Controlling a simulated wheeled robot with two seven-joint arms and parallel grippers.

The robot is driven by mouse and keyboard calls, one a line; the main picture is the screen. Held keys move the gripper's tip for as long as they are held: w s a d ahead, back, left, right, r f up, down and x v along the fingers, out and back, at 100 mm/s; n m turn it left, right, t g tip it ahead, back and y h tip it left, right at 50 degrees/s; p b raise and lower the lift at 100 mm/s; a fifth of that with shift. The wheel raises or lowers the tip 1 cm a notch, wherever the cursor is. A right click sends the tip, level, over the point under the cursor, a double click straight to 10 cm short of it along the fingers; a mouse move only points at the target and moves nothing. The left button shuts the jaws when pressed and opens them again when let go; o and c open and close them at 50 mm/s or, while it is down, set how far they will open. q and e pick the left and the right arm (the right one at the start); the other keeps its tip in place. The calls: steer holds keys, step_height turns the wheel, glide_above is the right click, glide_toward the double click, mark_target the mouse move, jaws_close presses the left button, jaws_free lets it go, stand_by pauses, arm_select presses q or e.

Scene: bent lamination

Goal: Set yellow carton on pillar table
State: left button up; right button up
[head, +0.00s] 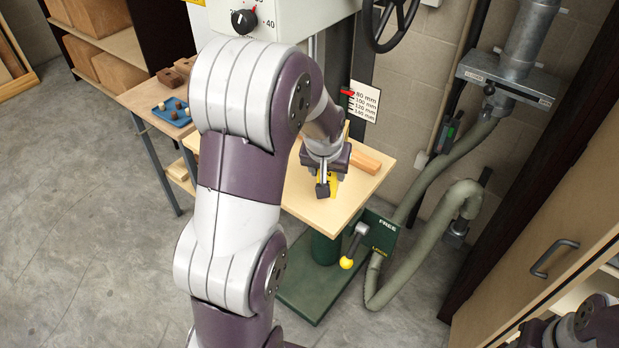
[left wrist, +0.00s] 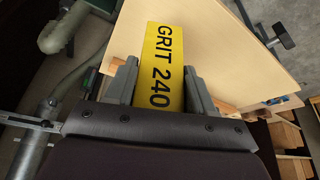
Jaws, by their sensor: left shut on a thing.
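The yellow carton (left wrist: 162,68), marked GRIT 240, is between the fingers of my left gripper (left wrist: 160,88) in the left wrist view. My left gripper is shut on it. In the head view a little yellow of the carton (head: 334,184) shows below my left gripper (head: 328,184), over the pillar table (head: 365,190). The table has a pale wooden top on a green pillar; its top also shows in the left wrist view (left wrist: 215,50). I cannot tell whether the carton touches the tabletop. My right gripper is not in view; part of my right arm shows at the lower right.
A wooden block (head: 365,162) lies on the tabletop behind my left gripper. A yellow-knobbed lever (head: 347,262) and FREE/LOCK plate (head: 378,232) are below the table. A hose (head: 405,265) runs at the right. A side bench holds a blue tray (head: 172,112).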

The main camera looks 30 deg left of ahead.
arm_select(q)
steer(key=f, duration=0.2)
steer(key=s+a+f, duration=0.1)
steer(key=f, duration=0.2)
steer(key=shift+s+a+f, duration=0.25)
steer(key=shift+s+f, duration=0.05)
steer(key=shift+s, duration=0.05)
steer(key=shift+a, duration=0.1)
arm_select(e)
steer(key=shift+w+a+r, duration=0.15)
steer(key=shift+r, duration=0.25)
arm_select(q)
steer(key=shift+s+f, duration=0.1)
steer(key=shift+f, duration=0.1)
steer(key=o, duration=1.3)
steer(key=shift+r, duration=0.1)
steer(key=shift+c, duration=0.2)
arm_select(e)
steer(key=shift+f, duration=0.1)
